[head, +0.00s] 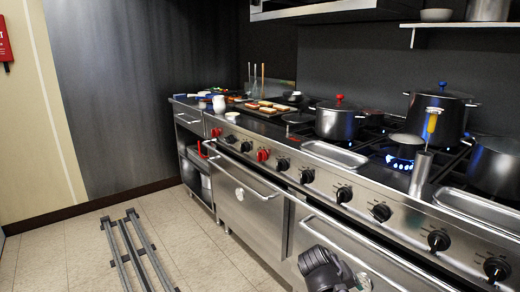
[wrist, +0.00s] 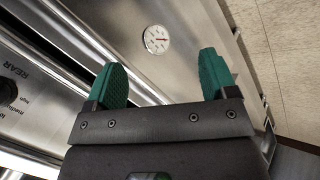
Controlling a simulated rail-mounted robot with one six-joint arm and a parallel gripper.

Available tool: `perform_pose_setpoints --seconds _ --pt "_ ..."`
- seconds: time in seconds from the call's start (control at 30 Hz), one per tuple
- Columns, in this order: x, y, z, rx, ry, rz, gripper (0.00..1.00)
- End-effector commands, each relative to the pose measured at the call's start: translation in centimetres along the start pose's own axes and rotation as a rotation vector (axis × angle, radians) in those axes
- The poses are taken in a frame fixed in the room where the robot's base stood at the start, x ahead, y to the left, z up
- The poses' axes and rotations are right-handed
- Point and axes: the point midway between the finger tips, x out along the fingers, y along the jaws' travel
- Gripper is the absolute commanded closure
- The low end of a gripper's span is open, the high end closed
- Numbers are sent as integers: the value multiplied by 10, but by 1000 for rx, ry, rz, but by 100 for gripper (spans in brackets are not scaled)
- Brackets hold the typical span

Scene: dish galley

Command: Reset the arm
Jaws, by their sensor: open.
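My gripper (wrist: 163,72) shows in the wrist view with its two green fingers spread wide apart. Nothing is between the fingers. Beyond them is the steel oven front (wrist: 190,15) with a round dial gauge (wrist: 157,39), and the fingers look apart from it. In the head view a dark part of my arm shows at the bottom edge, in front of the oven door (head: 340,240). My gripper's fingers cannot be made out there.
The steel range (head: 245,205) runs along the right, with knobs and bar handles jutting out. Pots (head: 339,120) and a lit burner (head: 399,162) are on top. A metal rail (head: 135,250) lies on the tiled floor (head: 80,265), which is otherwise clear at left.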

Motion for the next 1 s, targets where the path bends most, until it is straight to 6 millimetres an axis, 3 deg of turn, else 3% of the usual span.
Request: perform_pose_setpoints --seconds 0.1,0.23,0.27,0.3,0.57,0.8,0.9,1.0 --pt "-4 -39 30 6 -112 -279 21" --pt "-22 -74 54 26 -197 -576 21" --pt "-19 -68 59 61 -206 -610 21" --pt "-47 -50 50 54 -203 -600 21" --pt "-132 9 30 52 -200 -595 21" --pt "-229 76 10 52 -199 -594 21" --pt "-245 87 6 52 -199 -593 21" --pt "-246 88 6 52 -199 -593 21"
